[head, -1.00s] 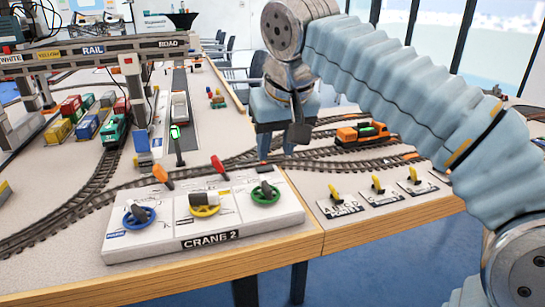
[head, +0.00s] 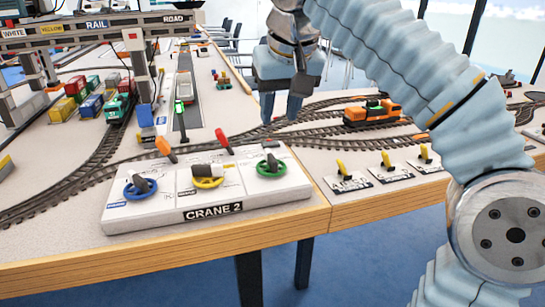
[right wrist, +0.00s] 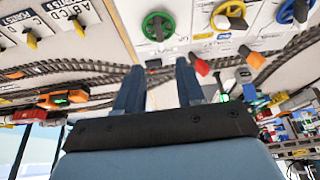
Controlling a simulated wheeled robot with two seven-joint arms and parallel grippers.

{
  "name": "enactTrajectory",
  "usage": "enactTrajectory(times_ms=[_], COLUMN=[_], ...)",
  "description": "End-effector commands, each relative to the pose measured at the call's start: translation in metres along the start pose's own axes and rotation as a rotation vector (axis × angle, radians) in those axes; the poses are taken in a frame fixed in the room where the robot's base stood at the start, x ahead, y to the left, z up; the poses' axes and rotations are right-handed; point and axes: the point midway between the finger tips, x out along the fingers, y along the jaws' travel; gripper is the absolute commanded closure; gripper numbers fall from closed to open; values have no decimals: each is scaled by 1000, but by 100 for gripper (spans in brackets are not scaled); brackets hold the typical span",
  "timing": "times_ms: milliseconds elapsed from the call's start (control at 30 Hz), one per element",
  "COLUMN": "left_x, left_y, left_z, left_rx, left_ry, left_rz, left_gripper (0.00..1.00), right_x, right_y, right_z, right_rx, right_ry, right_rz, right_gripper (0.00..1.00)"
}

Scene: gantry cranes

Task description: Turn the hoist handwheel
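The labels are too small to tell which is the hoist wheel. My right gripper (head: 281,112) is open and empty, beyond the panel and above the tracks. In the right wrist view my gripper's fingers (right wrist: 160,72) stand apart, and the green wheel (right wrist: 157,27) shows just past them. My left gripper is not in view.
An orange lever (head: 165,149) and a red lever (head: 223,140) stick up behind the wheels. Yellow switches (head: 386,158) stand right of the panel. An orange locomotive (head: 371,113) is on the track. A lit green signal (head: 180,109) stands behind the panel.

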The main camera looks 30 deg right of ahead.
Motion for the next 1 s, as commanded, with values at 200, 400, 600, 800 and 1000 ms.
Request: enactTrajectory(times_ms=[200,400,600,800,1000], left_x=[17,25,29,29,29], left_y=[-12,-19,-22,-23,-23], left_z=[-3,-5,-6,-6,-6], left_rx=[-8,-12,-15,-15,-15], left_ry=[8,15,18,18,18], left_rz=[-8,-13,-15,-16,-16], left_gripper=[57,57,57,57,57], right_x=[52,94,118,123,123], right_y=[1,1,0,0,0], right_z=[3,2,1,0,0], right_rx=[1,0,0,0,0], right_ry=[-4,-3,-1,-1,0], right_rz=[2,1,0,0,-1], right_gripper=[62,62,62,62,66])
